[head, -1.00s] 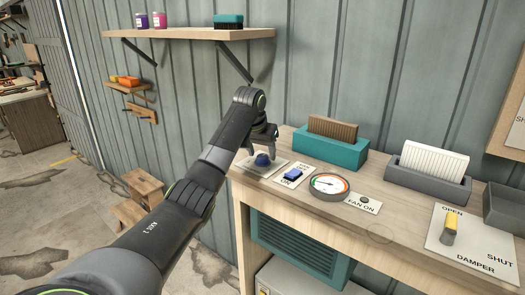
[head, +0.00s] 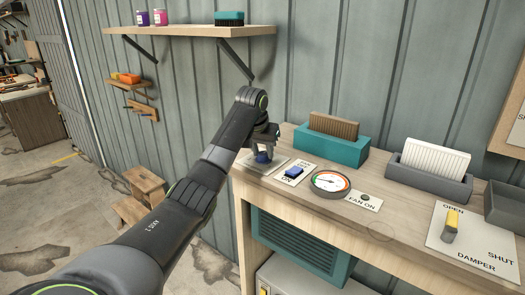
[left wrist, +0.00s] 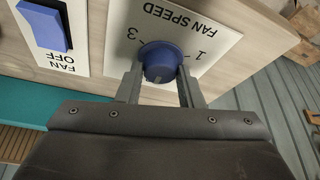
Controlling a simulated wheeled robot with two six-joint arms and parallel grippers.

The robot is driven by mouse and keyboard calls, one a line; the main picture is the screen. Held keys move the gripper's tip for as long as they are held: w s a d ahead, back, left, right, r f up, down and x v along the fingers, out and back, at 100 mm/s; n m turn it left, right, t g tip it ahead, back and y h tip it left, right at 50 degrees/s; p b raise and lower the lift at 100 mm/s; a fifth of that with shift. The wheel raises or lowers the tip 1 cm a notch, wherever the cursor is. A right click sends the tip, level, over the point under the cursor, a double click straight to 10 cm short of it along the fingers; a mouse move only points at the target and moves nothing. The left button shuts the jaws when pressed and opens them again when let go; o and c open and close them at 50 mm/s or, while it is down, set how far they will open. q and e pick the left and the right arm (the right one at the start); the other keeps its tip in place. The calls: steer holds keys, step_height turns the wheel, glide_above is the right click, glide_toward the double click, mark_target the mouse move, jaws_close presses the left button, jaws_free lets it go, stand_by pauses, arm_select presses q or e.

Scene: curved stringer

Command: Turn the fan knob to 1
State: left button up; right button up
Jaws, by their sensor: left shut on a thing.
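The blue fan knob (head: 264,158) sits on a white plate at the left end of the workbench. In the left wrist view the knob (left wrist: 160,58) is round, with FAN SPEED, 3 and 1 printed upside down on its plate (left wrist: 205,22). A small pale mark shows on the knob's near side, too small to read surely. My left gripper (left wrist: 159,74) has one finger on each side of the knob and is shut on it. In the head view the gripper (head: 262,152) reaches down over the knob and partly hides it. My right gripper is not in view.
A blue rocker switch (head: 294,173) stands just right of the knob, then a round gauge (head: 329,184) and a FAN ON lamp (head: 365,198). A yellow damper lever (head: 451,222) is far right.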

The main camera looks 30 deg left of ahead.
arm_select(q)
steer(key=n+y, duration=0.1)
steer(key=n, duration=0.3)
steer(key=shift+w+d, duration=0.1)
steer(key=shift+d, duration=0.05)
steer(key=n+y, duration=0.1)
steer(key=n, duration=0.1)
steer(key=n+g, duration=0.1)
steer(key=n, duration=0.1)
steer(key=shift+w+d+g+y, duration=0.1)
steer(key=shift+g+y, duration=0.2)
steer(key=shift+y, duration=0.1)
steer(key=n+g, duration=0.1)
steer(key=n, duration=0.2)
steer(key=n+g, duration=0.1)
steer(key=n, duration=0.2)
steer(key=shift+w+y, duration=0.1)
steer(key=shift+y, duration=0.2)
steer(key=shift+w+n+g, duration=0.1)
steer(key=shift+n+g, duration=0.6)
steer(key=shift+n, duration=0.7)
steer(key=shift+f+n, duration=0.1)
steer(key=shift+n, duration=0.4)
steer(key=o, duration=1)
steer(key=shift+c, duration=0.2)
